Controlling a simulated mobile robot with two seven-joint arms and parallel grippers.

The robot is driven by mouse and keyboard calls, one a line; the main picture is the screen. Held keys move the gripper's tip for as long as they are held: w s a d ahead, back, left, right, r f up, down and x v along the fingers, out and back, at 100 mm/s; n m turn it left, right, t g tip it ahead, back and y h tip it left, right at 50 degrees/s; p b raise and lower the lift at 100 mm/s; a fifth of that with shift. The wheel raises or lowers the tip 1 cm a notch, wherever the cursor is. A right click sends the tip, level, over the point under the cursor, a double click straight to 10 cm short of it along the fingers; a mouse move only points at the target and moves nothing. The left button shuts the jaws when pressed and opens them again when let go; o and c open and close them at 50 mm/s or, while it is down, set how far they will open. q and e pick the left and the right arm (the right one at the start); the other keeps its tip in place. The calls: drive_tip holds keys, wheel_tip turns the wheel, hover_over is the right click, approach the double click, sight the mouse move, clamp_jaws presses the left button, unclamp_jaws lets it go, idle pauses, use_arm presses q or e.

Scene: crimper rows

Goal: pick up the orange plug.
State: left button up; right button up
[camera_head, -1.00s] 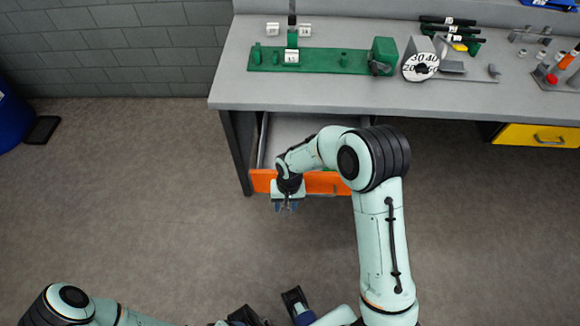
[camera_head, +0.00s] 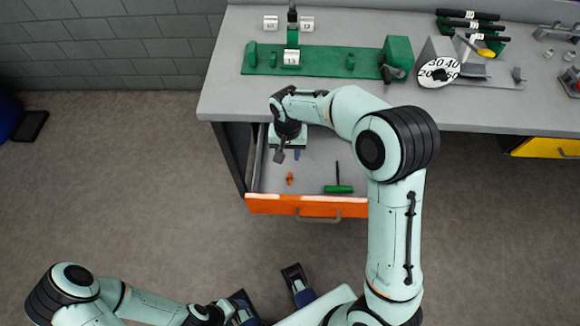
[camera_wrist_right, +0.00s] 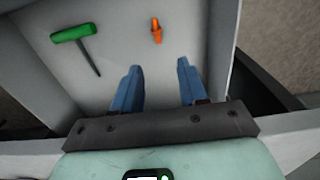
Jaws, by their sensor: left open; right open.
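The orange plug (camera_head: 290,179) lies on the floor of the open drawer (camera_head: 312,170), left of centre. It also shows in the right wrist view (camera_wrist_right: 156,31), lying beyond my fingertips. My right gripper (camera_head: 288,156) is open and empty over the back left part of the drawer. Its two blue fingers are spread apart in the right wrist view (camera_wrist_right: 159,68), with the plug roughly in line with the gap and apart from them. My left gripper (camera_head: 228,314) is low at the bottom edge of the head view, away from the drawer and partly hidden.
A green T-handled tool (camera_head: 338,188) lies in the drawer right of the plug. The orange drawer front (camera_head: 270,205) has a handle. The grey bench top (camera_head: 225,95) overhangs the drawer's back and bears a green fixture (camera_head: 320,62) and a dial block (camera_head: 438,72).

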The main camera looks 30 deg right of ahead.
drive_tip(key=b, duration=0.1)
hover_over(290, 177)
drive_tip(key=f, duration=0.7)
drive_tip(key=shift+w+a+f, duration=0.15)
drive_tip(key=shift+w+f, duration=0.05)
drive_tip(key=shift+f, duration=0.15)
drive_tip(key=shift+s+f+b, duration=0.15)
drive_tip(key=shift+f+b, duration=0.15)
drive_tip(key=shift+f, duration=2.35)
clamp_jaws()
